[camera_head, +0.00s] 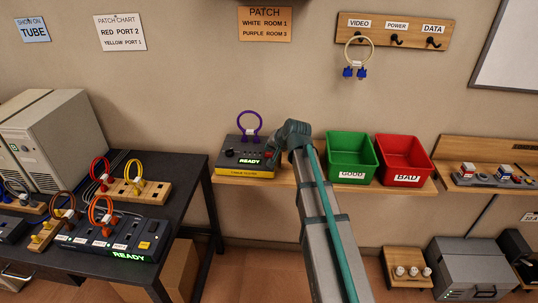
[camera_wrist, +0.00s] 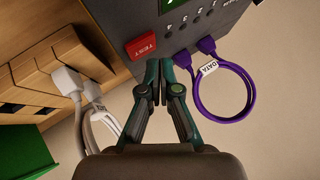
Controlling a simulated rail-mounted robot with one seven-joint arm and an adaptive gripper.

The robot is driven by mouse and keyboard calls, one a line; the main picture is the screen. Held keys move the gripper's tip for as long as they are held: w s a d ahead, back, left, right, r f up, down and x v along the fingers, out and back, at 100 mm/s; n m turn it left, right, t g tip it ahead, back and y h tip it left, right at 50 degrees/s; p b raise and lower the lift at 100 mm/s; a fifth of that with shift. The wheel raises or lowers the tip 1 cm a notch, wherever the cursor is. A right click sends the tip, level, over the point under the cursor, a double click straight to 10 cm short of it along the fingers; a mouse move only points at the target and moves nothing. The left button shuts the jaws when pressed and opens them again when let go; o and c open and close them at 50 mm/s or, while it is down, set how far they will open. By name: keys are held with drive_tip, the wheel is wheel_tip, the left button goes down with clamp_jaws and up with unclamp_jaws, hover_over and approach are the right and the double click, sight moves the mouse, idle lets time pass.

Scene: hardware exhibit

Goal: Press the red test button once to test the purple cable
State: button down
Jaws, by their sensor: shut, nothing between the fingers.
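The cable tester (camera_head: 243,172) is a dark box with a yellow front edge and a lit READY display, on the wooden shelf. The purple cable (camera_head: 240,123) loops up from its top. In the wrist view, both purple plugs sit in the tester (camera_wrist: 178,40), and the purple loop (camera_wrist: 251,98) carries a DATA tag. The red TEST button (camera_wrist: 141,46) is just left of my fingertips. My gripper (camera_wrist: 162,68) is shut and empty, close to the tester; I cannot tell whether it touches it. In the head view, my arm partly hides the tester's right side.
A green GOOD bin (camera_head: 351,150) and a red BAD bin (camera_head: 402,152) stand right of my arm on the shelf. A white cable (camera_wrist: 90,105) is near my gripper on the left. The desk (camera_head: 185,182) holds coloured cables and a second READY box. Hooks hang above.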

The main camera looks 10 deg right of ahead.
sight(270, 154)
drive_tip(key=shift+f, duration=0.1)
drive_tip(key=shift+f, duration=0.35)
drive_tip(key=shift+f+b, duration=0.4)
drive_tip(key=shift+b, duration=0.1)
idle(0.6)
drive_tip(key=shift+r, duration=0.1)
drive_tip(key=shift+r+p, duration=0.5)
drive_tip(key=shift+r, duration=0.25)
drive_tip(key=shift+r, duration=0.1)
drive_tip(key=shift+r+p, duration=1.45)
drive_tip(key=shift+r, duration=1)
